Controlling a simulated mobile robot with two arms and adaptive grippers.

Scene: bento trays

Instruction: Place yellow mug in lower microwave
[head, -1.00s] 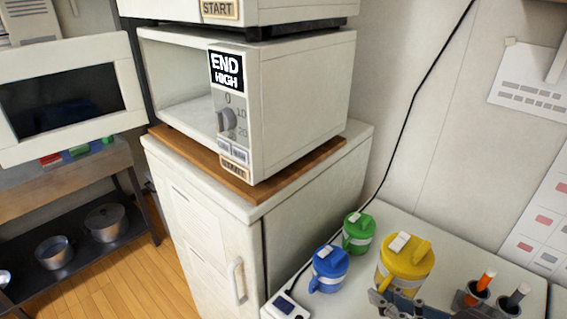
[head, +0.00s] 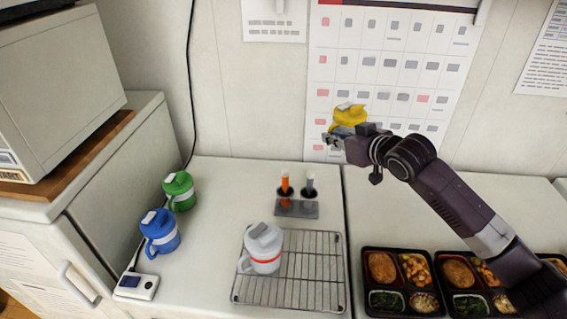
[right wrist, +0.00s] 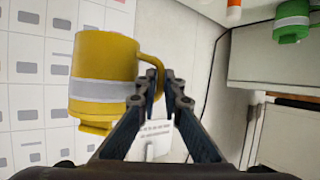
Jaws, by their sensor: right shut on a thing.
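The yellow mug (head: 350,115) has a pale grey band and is held up in front of the wall calendar, above the counter. My right gripper (head: 338,142) is shut on it. In the right wrist view the yellow mug (right wrist: 104,62) hangs left of the fingers, and its handle sits between the fingertips (right wrist: 166,88); the mug appears upside down there because of the camera's turn. The lower microwave (head: 60,90) shows only its side and a sliver of its front at the upper left. Its opening and door are out of view. My left gripper is not in view.
A green mug (head: 180,190), a blue mug (head: 160,232) and a small white device (head: 136,286) stand at the counter's left. A white mug (head: 263,246) stands on a wire rack (head: 310,272). A pen holder (head: 297,208) is behind. Bento trays (head: 402,251) lie at right.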

